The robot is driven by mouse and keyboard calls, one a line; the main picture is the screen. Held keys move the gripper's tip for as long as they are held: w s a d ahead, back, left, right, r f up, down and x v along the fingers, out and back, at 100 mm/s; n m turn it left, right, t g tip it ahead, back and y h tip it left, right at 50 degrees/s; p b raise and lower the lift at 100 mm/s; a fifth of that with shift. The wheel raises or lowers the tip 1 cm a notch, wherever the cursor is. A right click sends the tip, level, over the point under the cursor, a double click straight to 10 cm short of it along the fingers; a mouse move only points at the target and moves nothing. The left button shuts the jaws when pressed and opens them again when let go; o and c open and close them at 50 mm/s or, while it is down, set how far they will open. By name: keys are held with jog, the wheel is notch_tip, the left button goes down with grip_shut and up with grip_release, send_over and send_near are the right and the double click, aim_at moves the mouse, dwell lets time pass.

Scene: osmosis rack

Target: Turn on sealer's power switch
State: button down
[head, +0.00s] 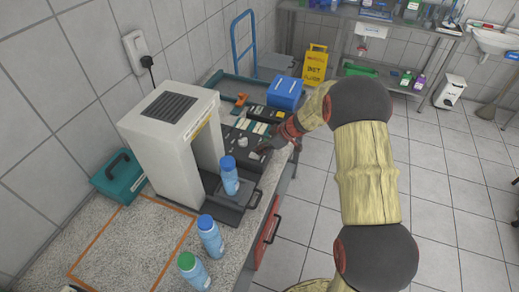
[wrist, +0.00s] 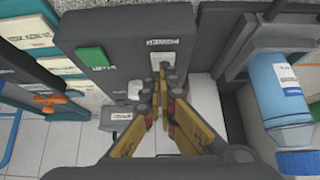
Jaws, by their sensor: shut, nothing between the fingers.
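A dark grey device, perhaps the sealer, fills the upper middle of the wrist view (wrist: 122,28). It also shows in the head view (head: 236,157), beside the white arch-shaped machine. Its face carries a green square button (wrist: 90,60), a small pale switch (wrist: 162,59) under a label, and another pale part (wrist: 135,90) lower down. In the head view my gripper (head: 262,151) is at the counter's edge.
A white arch-shaped machine (head: 160,135) stands on the counter, with a blue-capped bottle (head: 230,178) in front; a bottle also shows in the wrist view (wrist: 280,90). More bottles (head: 210,238) stand nearer. A blue box (head: 285,92) sits behind.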

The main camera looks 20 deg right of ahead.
jog(key=shift+s+d+f+b, duration=0.15)
jog(key=shift+f+b, duration=0.55)
jog(key=shift+b, duration=1.35)
jog(key=shift+r+p, duration=0.25)
jog(key=shift+p, duration=0.05)
jog(key=shift+w+a+r+b, duration=0.3)
jog(key=shift+w+a+b, duration=0.15)
jog(key=shift+a, duration=0.15)
jog(key=shift+r, duration=0.1)
